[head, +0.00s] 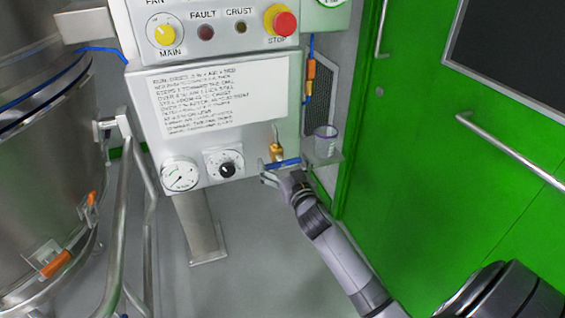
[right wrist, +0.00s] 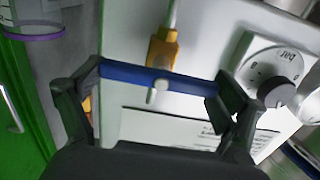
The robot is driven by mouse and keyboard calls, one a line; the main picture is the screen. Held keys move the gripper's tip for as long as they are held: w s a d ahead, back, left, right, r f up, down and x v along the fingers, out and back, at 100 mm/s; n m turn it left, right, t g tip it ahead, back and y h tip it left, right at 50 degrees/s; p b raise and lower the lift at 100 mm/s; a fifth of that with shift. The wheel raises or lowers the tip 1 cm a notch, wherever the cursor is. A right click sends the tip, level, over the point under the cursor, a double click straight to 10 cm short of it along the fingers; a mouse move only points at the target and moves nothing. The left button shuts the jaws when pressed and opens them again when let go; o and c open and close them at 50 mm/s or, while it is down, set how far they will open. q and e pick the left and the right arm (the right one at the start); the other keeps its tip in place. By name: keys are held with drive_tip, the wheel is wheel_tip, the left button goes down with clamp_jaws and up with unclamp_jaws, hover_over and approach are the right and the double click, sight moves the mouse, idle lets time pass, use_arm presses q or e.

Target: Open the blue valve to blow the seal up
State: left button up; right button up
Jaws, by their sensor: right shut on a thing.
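The blue valve handle (head: 288,162) is a flat bar below the brass valve body (head: 277,150) on the lower right of the control panel. The bar lies crosswise to the upright pipe. My right gripper (head: 275,178) is at the handle, shut on it. In the right wrist view the blue handle (right wrist: 190,83) spans between the two fingers of my right gripper (right wrist: 158,85), one at each end, with a pale pivot nut at its middle. The brass body (right wrist: 161,50) shows behind it. My left gripper is not in view.
A pressure gauge (head: 180,177) and a black regulator knob (head: 227,170) sit left of the valve. A cup (head: 325,141) stands on a small shelf to its right. A steel vessel (head: 45,150) is at the left, a green door (head: 440,140) at the right.

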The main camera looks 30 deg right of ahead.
drive_tip(key=shift+n, duration=0.3)
drive_tip(key=n+p, duration=0.3)
drive_tip(key=n, duration=0.4)
drive_tip(key=shift+a, duration=0.15)
drive_tip(key=shift+n, duration=0.5)
drive_tip(key=n, duration=0.3)
drive_tip(key=shift+f+n+p, duration=0.15)
drive_tip(key=shift+n+p, duration=0.15)
drive_tip(key=shift+p, duration=0.05)
drive_tip(key=n, duration=0.2)
drive_tip(key=shift+n, duration=0.3)
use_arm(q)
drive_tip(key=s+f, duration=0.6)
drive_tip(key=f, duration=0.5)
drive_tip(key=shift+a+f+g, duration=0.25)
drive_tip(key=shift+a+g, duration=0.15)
use_arm(e)
drive_tip(key=shift+a+f+n, duration=0.1)
drive_tip(key=shift+f+n, duration=0.05)
drive_tip(key=shift+n, duration=1.35)
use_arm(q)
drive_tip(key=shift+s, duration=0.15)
use_arm(e)
drive_tip(key=shift+n, duration=0.3)
drive_tip(key=o, duration=0.9)
